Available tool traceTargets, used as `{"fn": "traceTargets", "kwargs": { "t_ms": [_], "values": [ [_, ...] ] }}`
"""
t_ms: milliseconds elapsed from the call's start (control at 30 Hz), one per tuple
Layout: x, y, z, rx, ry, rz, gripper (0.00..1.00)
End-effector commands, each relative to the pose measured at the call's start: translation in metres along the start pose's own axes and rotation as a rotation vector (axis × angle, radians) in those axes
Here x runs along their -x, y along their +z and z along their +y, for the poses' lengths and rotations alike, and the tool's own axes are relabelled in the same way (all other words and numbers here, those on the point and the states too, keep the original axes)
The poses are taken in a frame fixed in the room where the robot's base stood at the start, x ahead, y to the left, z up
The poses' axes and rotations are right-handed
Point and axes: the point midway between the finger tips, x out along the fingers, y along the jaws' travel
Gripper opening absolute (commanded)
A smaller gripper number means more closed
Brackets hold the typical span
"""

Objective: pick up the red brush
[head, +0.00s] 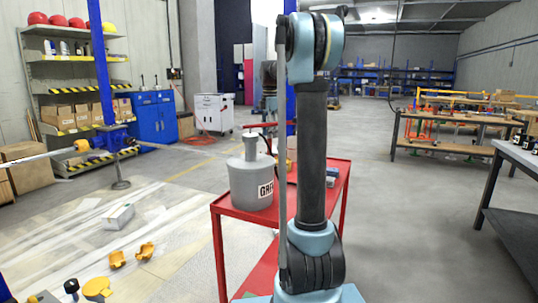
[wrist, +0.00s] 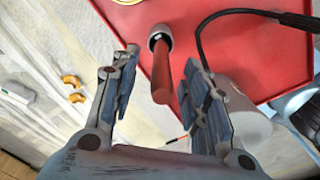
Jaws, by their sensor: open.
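The red brush (wrist: 161,78) shows in the wrist view as a tapered red handle with a grey collar and dark end at its top. It appears over the red table top (wrist: 225,40), near its edge. My gripper (wrist: 158,62) is open, with one finger on each side of the brush in the picture. Gaps show between the handle and both fingers, and I cannot tell how far below the fingertips it is. In the head view I cannot make out the brush or my gripper; my arm covers part of the red table (head: 240,207).
A grey can (head: 250,178) with a black hose stands on the red table; it shows beside the right finger in the wrist view (wrist: 243,125). Orange-yellow pieces (head: 117,259) lie on the floor at left. A workbench (head: 515,165) stands at right, with clear floor before it.

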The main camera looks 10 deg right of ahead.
Motion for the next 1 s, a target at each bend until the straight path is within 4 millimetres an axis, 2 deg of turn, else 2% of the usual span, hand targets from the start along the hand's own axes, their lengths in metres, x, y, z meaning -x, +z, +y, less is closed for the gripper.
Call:
{"fn": "traceTargets", "kwargs": {
  "t_ms": [167, 433, 767, 800, 967, 1000],
  "values": [
    [-0.011, -0.001, 0.0, 0.0, 0.0, 0.0, 0.42],
    [-0.046, -0.002, -0.001, 0.0, 0.0, 0.0, 0.42],
    [-0.053, -0.001, -0.001, -0.001, 0.0, 0.0, 0.42],
    [-0.053, -0.001, -0.001, -0.001, 0.0, 0.0, 0.38],
    [-0.053, -0.001, -0.001, -0.001, 0.0, 0.0, 0.01],
    [-0.053, -0.001, -0.001, -0.001, 0.0, 0.0, 0.0]
  ]
}}
